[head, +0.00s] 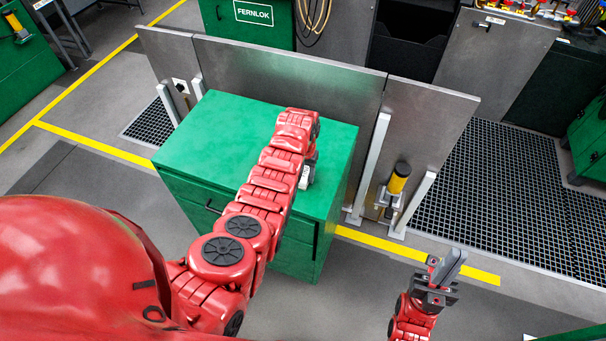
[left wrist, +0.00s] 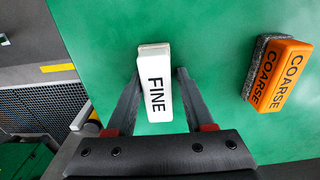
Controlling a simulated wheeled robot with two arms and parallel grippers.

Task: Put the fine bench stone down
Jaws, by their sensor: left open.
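The fine bench stone (left wrist: 155,85) is a white block marked FINE. It appears to rest on the green cabinet top (head: 220,125). In the left wrist view my left gripper (left wrist: 160,76) is open, with one finger on each side of the stone and narrow gaps between. In the head view a small part of the stone (head: 304,178) shows beside my red left arm, which hides most of that gripper. My right gripper (head: 444,272) is to the right of the cabinet, with a grey piece at its jaws; I cannot tell whether it is held.
An orange coarse stone (left wrist: 278,75) lies on the green top, to the right of the fine stone in the left wrist view. A grey metal panel (head: 290,75) stands behind the cabinet. The top's left part is clear.

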